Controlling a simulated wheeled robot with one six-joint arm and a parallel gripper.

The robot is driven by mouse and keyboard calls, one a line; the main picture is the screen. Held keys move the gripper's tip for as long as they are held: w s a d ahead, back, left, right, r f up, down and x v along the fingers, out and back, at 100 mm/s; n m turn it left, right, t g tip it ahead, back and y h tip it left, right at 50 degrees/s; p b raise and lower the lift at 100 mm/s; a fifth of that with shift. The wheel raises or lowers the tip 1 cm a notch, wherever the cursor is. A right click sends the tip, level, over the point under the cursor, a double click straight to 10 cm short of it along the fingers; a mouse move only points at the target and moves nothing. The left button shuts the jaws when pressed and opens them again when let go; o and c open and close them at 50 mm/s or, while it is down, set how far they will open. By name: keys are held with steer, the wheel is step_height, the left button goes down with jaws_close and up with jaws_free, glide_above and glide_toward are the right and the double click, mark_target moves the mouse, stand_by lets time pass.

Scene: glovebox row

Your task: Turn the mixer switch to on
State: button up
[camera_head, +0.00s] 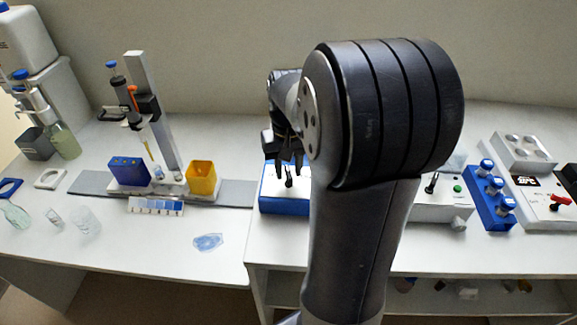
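A low box with a white top and blue front (284,204) stands on the bench at the picture's middle, partly hidden by my arm. A small black switch lever (289,181) stands up from its top; I cannot read any label or tell its setting. My gripper (288,163) points down just above this lever. Its dark fingers look apart with nothing between them; whether they touch the lever is not clear. To the right of my arm, a white box (436,207) has another black lever (432,183) and a green button (457,188). No label shows which box is the mixer.
A blue rack (487,207) with blue-capped vials and a white unit with a red switch (560,201) stand at the right. A stand (143,90), blue box (128,171) and yellow cup (202,178) are at the left. The bench front (165,245) is mostly clear.

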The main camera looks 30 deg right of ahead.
mark_target(289, 171)
jaws_close()
steer(key=shift+m, duration=0.3)
steer(key=m+p, duration=0.1)
steer(key=m, duration=0.2)
steer(key=shift+d+m+p, duration=0.1)
steer(key=shift+m+p, duration=0.3)
steer(key=shift+m, duration=1.3)
steer(key=shift+o, duration=0.4)
jaws_free()
step_height(289, 171, up, 11)
